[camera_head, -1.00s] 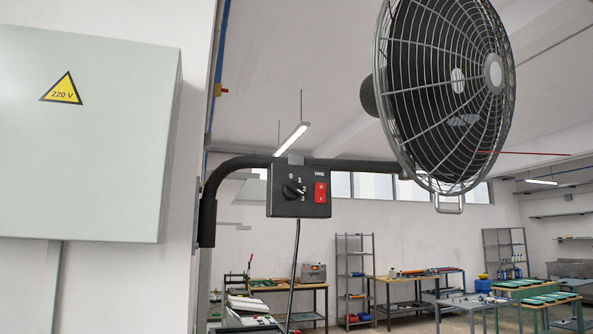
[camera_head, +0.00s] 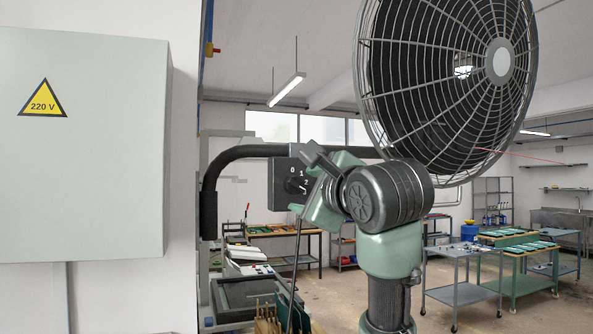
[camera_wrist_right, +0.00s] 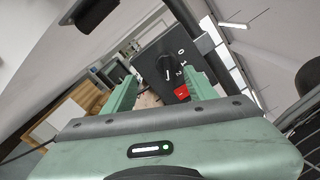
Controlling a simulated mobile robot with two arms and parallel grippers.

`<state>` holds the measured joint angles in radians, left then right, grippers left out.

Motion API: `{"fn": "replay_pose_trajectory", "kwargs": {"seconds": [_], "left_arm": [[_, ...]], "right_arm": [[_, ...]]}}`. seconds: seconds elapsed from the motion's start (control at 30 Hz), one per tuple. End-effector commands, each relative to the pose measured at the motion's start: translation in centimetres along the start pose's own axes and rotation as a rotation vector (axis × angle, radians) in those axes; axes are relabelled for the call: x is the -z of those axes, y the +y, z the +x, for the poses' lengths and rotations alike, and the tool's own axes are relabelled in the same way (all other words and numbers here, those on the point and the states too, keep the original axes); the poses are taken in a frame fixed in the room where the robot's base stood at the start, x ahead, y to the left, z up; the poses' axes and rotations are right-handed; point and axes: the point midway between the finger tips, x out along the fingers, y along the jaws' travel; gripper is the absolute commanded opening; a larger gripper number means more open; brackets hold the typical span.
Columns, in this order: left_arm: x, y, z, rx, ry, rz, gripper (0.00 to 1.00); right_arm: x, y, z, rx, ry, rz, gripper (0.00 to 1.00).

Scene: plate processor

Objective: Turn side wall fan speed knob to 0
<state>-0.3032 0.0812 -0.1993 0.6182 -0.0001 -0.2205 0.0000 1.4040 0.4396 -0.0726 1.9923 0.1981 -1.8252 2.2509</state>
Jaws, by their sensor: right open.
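The fan speed knob (camera_head: 294,185) is a black dial on a dark control box (camera_head: 281,165) that hangs from the fan's black arm. White numbers stand beside the knob; its exact setting is hard to read. My right gripper (camera_head: 310,183) is in front of the box, at its right side, and covers part of it. In the right wrist view the knob (camera_wrist_right: 167,66) lies ahead, between the open green fingers (camera_wrist_right: 162,80), with a gap to it. A red switch (camera_wrist_right: 182,92) shows beside the numbers there. My left gripper is not in view.
The large caged fan (camera_head: 450,75) is above and right of my right arm. A grey cabinet (camera_head: 90,140) with a 220 V sign (camera_head: 43,99) is on the left wall. Workbenches (camera_head: 465,290) and shelves stand farther back.

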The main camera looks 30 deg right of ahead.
Motion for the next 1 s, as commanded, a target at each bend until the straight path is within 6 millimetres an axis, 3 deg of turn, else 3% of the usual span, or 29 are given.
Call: {"fn": "replay_pose_trajectory", "kwargs": {"seconds": [0.13, 0.6, 0.93, 1.0], "left_arm": [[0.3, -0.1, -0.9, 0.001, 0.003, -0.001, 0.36], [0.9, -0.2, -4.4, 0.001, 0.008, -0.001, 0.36], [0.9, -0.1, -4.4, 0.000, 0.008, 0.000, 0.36], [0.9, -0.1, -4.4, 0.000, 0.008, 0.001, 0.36]], "right_arm": [[-0.3, -1.4, -0.2, 0.016, -0.004, 0.038, 0.57], [-0.3, -1.4, 6.3, 0.015, -0.003, 0.036, 0.57], [-0.2, -1.2, 6.8, 0.017, -0.005, 0.036, 0.57], [-0.2, -1.2, 6.8, 0.017, -0.005, 0.036, 0.40]]}}
